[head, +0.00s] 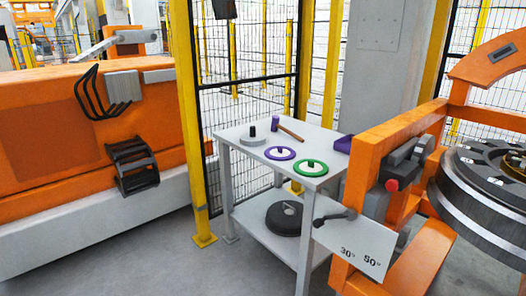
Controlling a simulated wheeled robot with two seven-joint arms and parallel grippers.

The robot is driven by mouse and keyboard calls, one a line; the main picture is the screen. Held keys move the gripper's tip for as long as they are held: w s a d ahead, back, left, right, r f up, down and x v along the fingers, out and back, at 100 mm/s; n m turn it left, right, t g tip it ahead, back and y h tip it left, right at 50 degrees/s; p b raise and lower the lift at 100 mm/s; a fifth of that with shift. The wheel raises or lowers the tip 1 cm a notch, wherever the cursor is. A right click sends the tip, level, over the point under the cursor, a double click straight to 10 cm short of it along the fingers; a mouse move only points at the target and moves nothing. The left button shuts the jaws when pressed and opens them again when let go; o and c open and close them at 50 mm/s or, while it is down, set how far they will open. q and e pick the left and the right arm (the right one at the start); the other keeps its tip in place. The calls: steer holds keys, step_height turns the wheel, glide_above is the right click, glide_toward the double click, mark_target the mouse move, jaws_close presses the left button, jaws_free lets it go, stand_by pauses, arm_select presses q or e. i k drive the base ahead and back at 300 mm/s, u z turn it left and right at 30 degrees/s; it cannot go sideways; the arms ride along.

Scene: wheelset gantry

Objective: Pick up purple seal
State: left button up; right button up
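The purple seal (280,153) is a flat purple ring with a pale inside and a small purple knob standing at its middle. It lies on top of the light grey table (236,157) near the picture's centre. A similar green ring (311,168) lies to its right, closer to the front edge, with a small gap between them. Neither of my grippers shows in the head view.
A grey disc with a black knob (252,139) and a purple-headed hammer (290,131) are behind the seal. A purple bin (344,144) is at the right. The orange gantry frame (366,190) overlaps the table's right side; a yellow post (188,110) stands left.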

mark_target(278, 153)
steer(key=u, duration=1)
steer(key=i, duration=3.35)
steer(key=z, duration=1.55)
steer(key=i, duration=0.55)
steer(key=z, duration=0.65)
